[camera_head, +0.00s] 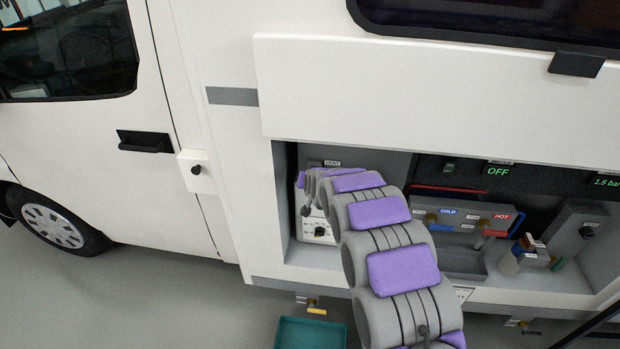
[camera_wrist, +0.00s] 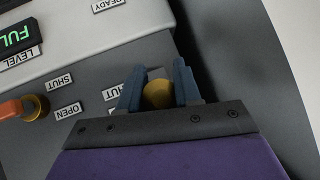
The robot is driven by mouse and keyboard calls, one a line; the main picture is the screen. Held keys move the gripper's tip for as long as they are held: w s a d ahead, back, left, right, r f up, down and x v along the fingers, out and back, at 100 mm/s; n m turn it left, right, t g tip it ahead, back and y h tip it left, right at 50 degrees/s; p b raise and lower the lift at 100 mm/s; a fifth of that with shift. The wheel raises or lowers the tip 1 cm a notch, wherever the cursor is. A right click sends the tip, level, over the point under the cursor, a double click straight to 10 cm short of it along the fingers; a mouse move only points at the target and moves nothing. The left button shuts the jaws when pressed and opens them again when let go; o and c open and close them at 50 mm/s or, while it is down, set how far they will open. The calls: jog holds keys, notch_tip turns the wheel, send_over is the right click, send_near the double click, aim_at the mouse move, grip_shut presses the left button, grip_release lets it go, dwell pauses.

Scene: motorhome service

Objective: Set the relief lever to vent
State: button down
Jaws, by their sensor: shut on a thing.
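In the wrist view, my gripper (camera_wrist: 157,82) has its two blue fingers closed on either side of a round brass-coloured piece (camera_wrist: 157,96), which I take to be the relief lever. A grey part shows just behind it.
Left of my gripper in the wrist view is an orange-handled valve (camera_wrist: 12,109) with SHUT and OPEN labels. A green display (camera_wrist: 18,38) reads "FUL". The bay also holds a COLD/HOT tap panel (camera_head: 463,213). A teal tray (camera_head: 300,333) lies below.

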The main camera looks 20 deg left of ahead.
jog(key=shift+w+r+g+p, duration=0.15)
jog(key=shift+r+g+p, duration=0.35)
jog(key=shift+r+p, duration=0.15)
jog(key=shift+w+a+r+p, duration=0.15)
jog(key=shift+w+r+p, duration=0.2)
jog(key=shift+r, duration=0.3)
jog(key=shift+w+a+r, duration=0.1)
jog(key=shift+w+r, duration=0.05)
jog(key=shift+r, duration=0.4)
jog(key=c, duration=1.1)
grip_release()
jog(key=o, duration=0.3)
jog(key=shift+f, duration=0.3)
jog(key=shift+s+f, duration=0.2)
jog(key=shift+f, duration=0.05)
jog(key=v, duration=1.7)
jog(key=shift+s+a+r, duration=0.1)
jog(key=shift+a+r, duration=0.05)
jog(key=shift+a, duration=0.05)
